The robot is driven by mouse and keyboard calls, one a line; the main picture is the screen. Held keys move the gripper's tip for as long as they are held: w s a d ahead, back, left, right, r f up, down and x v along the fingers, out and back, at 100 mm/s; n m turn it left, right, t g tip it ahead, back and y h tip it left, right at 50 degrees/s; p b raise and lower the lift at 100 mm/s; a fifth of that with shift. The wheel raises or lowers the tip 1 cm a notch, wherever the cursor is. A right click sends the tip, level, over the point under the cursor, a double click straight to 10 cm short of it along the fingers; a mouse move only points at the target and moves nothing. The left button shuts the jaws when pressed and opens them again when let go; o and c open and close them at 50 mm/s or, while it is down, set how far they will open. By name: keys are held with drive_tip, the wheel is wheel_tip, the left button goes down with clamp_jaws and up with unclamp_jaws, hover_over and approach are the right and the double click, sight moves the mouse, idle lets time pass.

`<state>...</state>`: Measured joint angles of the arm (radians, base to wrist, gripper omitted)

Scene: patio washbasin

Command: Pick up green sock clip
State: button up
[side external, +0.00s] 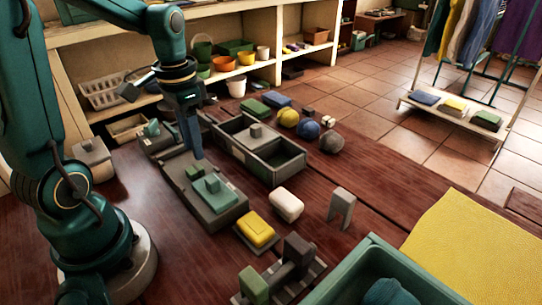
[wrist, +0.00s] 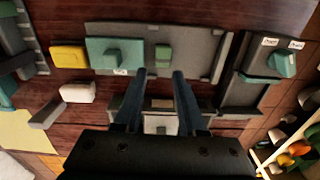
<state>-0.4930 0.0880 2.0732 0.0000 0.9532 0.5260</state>
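A small green block (wrist: 162,52), which looks like the green sock clip, lies on a long grey tray (wrist: 205,35) in the wrist view. In the side view it shows small (side external: 195,172) on the same tray (side external: 228,217), beside a larger teal block with a raised grip (side external: 212,192). The teal block also shows in the wrist view (wrist: 117,53). My gripper (wrist: 159,74) is open and empty, its two fingers apart, with the small green block just beyond the fingertips. In the side view my gripper (side external: 195,156) points down over the tray's far end; its height above the tray is hard to tell.
A dark two-part box (side external: 283,171) with a grey block stands right of the tray. A yellow block (side external: 257,230), a white rounded block (side external: 286,205) and a grey arch (side external: 341,207) lie nearer. A teal bin (side external: 372,246) stands at the front right.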

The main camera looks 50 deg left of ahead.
sight(195, 168)
drive_tip(key=shift+s+a+f, duration=0.25)
drive_tip(key=shift+a+f, duration=0.05)
drive_tip(key=shift+f, duration=2.6)
clamp_jaws()
